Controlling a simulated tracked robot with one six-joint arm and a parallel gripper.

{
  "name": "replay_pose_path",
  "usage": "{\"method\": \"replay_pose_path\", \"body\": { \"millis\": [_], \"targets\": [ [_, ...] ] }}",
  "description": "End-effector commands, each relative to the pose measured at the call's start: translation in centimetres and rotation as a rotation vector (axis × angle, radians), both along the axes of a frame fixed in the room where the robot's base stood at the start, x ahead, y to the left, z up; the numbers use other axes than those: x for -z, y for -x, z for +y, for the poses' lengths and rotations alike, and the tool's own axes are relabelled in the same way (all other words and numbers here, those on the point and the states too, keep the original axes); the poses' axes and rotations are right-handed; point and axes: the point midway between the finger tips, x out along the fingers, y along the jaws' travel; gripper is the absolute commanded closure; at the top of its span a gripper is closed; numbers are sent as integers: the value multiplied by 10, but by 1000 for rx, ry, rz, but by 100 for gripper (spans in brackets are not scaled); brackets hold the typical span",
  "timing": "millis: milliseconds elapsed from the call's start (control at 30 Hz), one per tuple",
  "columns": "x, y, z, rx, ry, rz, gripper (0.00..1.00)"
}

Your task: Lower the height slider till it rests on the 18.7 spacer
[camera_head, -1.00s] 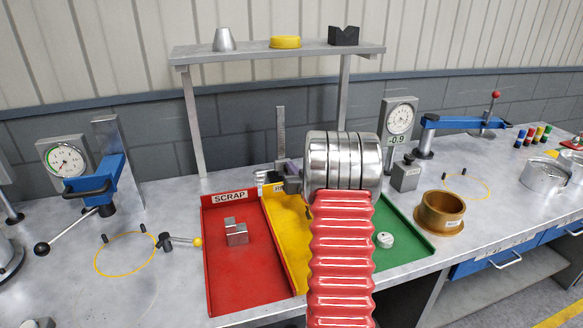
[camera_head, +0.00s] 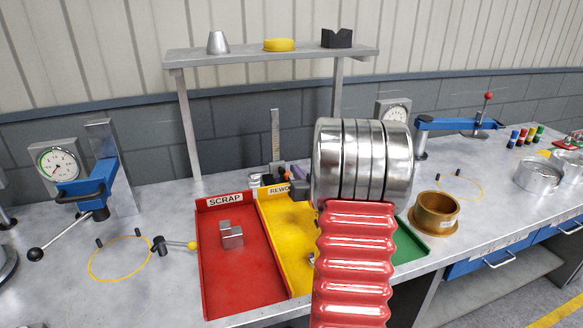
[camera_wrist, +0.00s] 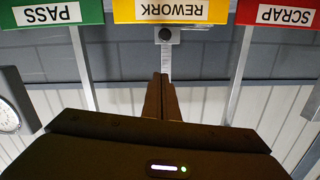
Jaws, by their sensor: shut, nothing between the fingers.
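The height gauge's upright scale (camera_head: 275,135) stands behind the yellow REWORK tray (camera_head: 280,228). In the wrist view the scale (camera_wrist: 166,62) appears upside down, with a dark round knob on a grey block (camera_wrist: 165,34) near the tray's edge. I cannot tell whether that block is the slider. Small dark and purple parts at the gauge's foot are partly hidden by my arm in the head view. The 18.7 spacer cannot be made out. My gripper (camera_wrist: 161,79) is shut and empty, its fingertips appearing just below the scale in the wrist view.
The red SCRAP tray (camera_head: 232,272) holds a grey metal block (camera_head: 231,236). A green tray (camera_head: 434,246) is mostly behind my arm. A bronze ring (camera_head: 435,213) stands to its right. A shelf (camera_head: 215,58) spans above, on posts. A blue lever clamp (camera_head: 88,182) stands left.

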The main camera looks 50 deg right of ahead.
Motion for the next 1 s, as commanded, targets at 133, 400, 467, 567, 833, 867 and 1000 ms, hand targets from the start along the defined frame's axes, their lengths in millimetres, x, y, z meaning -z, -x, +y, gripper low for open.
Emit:
{"method": "replay_pose_path", "body": {
  "millis": [133, 400, 467, 567, 833, 867, 1000],
  "targets": [
    [-1, 14, 7, -1, 0, 1, 100],
    [-2, 18, 10, -2, 1, 0, 100],
    [-2, 18, 10, -2, 1, 0, 100],
    [-2, 18, 10, -3, 1, 0, 100],
    [-2, 17, 11, -4, 0, 1, 100],
    [-2, 17, 12, -4, 1, 1, 100],
    [-7, 12, 20, -3, 4, 21, 100]
  ]
}}
